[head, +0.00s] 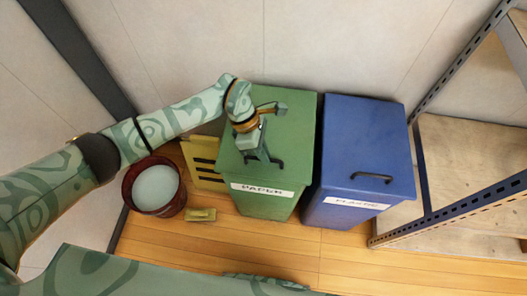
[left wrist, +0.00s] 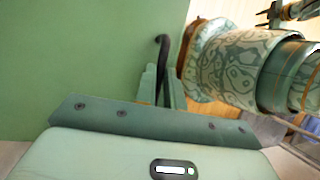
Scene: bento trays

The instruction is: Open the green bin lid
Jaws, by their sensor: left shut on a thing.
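The green bin (head: 268,204), with a "PAPER" label on its front, stands against the wall. Its green lid (head: 297,125) looks closed. My left gripper (head: 265,155) is over the front part of the lid, shut on the dark lid handle (head: 279,163). In the left wrist view, the handle (left wrist: 162,50) curves up between the fingers (left wrist: 162,88), beside the green lid surface (left wrist: 75,60). Dark prongs at the top right of the left wrist view look like my right gripper (left wrist: 268,14), too small to tell its state.
A blue bin (head: 362,140) stands close on the right. A dark red bucket (head: 153,187) and a yellow dustpan-like thing (head: 203,163) are left of the green bin, with a small yellow brush-like thing (head: 201,214) on the floor. A metal shelf (head: 460,209) is at the far right.

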